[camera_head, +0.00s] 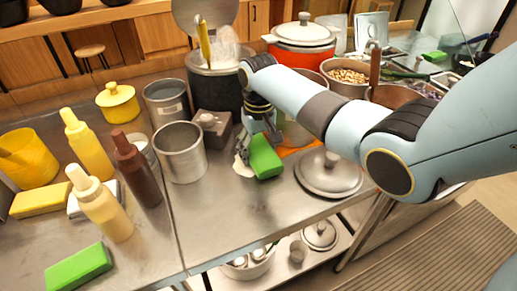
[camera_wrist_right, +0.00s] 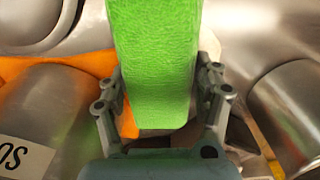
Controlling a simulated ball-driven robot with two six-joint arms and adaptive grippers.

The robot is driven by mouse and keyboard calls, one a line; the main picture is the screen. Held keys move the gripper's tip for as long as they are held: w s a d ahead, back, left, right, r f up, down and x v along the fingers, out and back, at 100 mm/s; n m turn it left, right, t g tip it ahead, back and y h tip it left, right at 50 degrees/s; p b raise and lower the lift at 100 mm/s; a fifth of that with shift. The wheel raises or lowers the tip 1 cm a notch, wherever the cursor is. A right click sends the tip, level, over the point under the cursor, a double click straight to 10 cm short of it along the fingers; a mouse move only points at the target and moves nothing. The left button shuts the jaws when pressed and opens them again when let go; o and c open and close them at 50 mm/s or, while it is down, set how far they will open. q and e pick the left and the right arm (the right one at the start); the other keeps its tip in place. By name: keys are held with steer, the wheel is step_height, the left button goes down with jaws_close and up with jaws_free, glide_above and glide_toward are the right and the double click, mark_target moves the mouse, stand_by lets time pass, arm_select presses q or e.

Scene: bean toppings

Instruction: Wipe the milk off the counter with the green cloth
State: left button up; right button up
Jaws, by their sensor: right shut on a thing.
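The green cloth (camera_head: 266,157) looks like a thick, fuzzy block. My right gripper (camera_head: 258,138) is shut on it and holds it low at the counter (camera_head: 235,213); whether it touches the surface is hard to tell. In the right wrist view the cloth (camera_wrist_right: 152,60) stands between the two fingers of the gripper (camera_wrist_right: 160,92). A whitish patch of milk (camera_head: 243,166) shows on the counter just left of the cloth, partly hidden by the gripper and cloth. My left gripper is not in view.
An empty metal can (camera_head: 181,152) stands close left of the milk, with a grey-brown box (camera_head: 212,125) behind it. A metal lid (camera_head: 328,172) lies right of the cloth. Sauce bottles (camera_head: 101,205) and another green block (camera_head: 78,268) are at left. The counter's front middle is clear.

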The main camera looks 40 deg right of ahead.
mark_target(241, 166)
steer(key=shift+f+b, duration=0.3)
steer(key=shift+f, duration=0.2)
stand_by(0.4)
steer(key=shift+a, duration=0.15)
steer(key=shift+w+a+p, duration=0.2)
steer(key=shift+w+a, duration=0.05)
steer(key=shift+a, duration=0.8)
steer(key=shift+w+a+p, duration=0.2)
steer(key=shift+w+a, duration=0.05)
steer(key=shift+a, duration=1)
steer(key=shift+c, duration=0.4)
steer(key=shift+o, duration=0.2)
steer(key=shift+r, duration=0.15)
